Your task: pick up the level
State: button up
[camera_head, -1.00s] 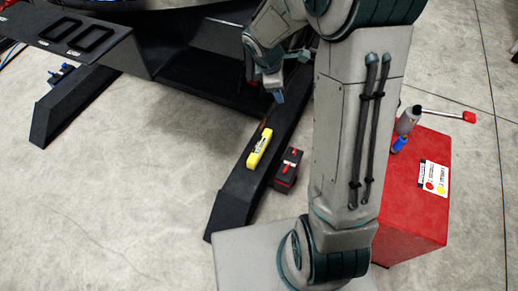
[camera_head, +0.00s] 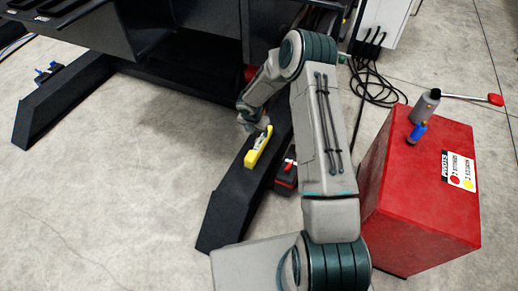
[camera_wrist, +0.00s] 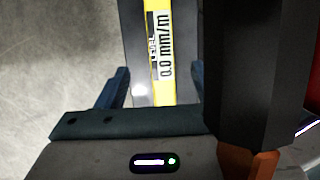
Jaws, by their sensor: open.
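The level (camera_head: 256,152) is yellow and lies along the top of a black beam-like foot (camera_head: 232,205) of the positioner. In the wrist view the level (camera_wrist: 160,45) runs up the picture, with a pale face reading "0.0 mm/m". My gripper (camera_head: 262,130) is at the far end of the level in the head view, close above it. In the wrist view my gripper (camera_wrist: 157,80) is open, with one blue finger on each side of the level. I cannot tell whether the fingers touch it. My arm hides part of the area behind.
A black and red box (camera_head: 286,173) stands on the floor right beside the foot. A red cabinet (camera_head: 420,200) with a bottle (camera_head: 425,106) and a blue item (camera_head: 417,132) on top stands at right. The positioner's dark body (camera_head: 190,60) overhangs behind.

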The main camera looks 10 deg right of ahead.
aim_at(259, 142)
jog(key=b+x, duration=0.2)
jog(key=x, duration=0.6)
jog(key=shift+s+b, duration=0.1)
jog(key=shift+b, duration=0.25)
jog(key=shift+b+x, duration=1.6)
jog(key=shift+x, duration=1)
jog(key=shift+s, duration=0.2)
jog(key=shift+c, duration=0.3)
grip_shut()
jog(key=shift+r, duration=0.1)
